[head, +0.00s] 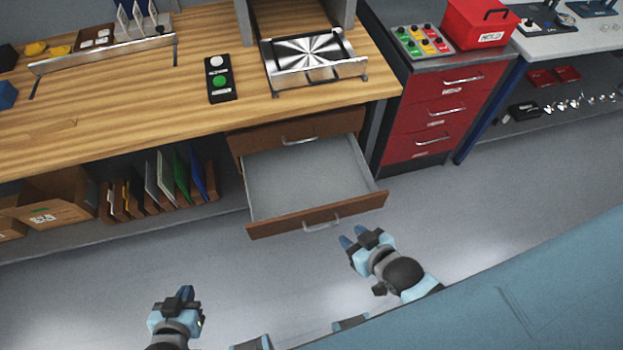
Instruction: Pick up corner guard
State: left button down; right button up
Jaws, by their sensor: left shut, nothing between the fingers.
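I cannot pick out a corner guard for certain in the head view. A drawer (305,178) under the wooden bench is pulled open, and its grey inside looks empty. My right gripper (352,237) is in front of the drawer, just below and right of its handle (322,223). Its two blue fingertips are apart with nothing seen between them. My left gripper (186,292) is low at the left, over the floor and away from the bench. Its fingers are together and hold nothing.
The wooden bench (120,105) carries a button box (220,78), a plate with a striped disc (313,52) and a metal rail (105,55). A red drawer cabinet (440,115) stands right. Folders (168,178) and cardboard boxes (55,198) fill the lower shelf. The floor in front is clear.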

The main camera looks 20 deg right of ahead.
aim_at(67, 123)
jog(key=z, duration=0.45)
jog(key=u, duration=1.45)
jog(key=i+j+z, duration=0.2)
jog(key=j+z, duration=0.25)
jog(key=i+j+z, duration=0.2)
jog(key=z, duration=0.25)
jog(key=i+j+z, duration=0.1)
jog(key=j, duration=0.25)
jog(key=j+z, duration=0.1)
jog(key=j, duration=0.3)
jog(key=i+j, duration=0.15)
jog(key=j, duration=0.25)
jog(key=i+j, duration=0.1)
jog(key=j, duration=0.45)
jog(key=i+j+z, duration=0.1)
jog(key=j, duration=0.4)
jog(key=i+j, duration=0.1)
jog(key=j, duration=0.45)
jog(key=i+j+z, duration=0.1)
jog(key=j, duration=0.45)
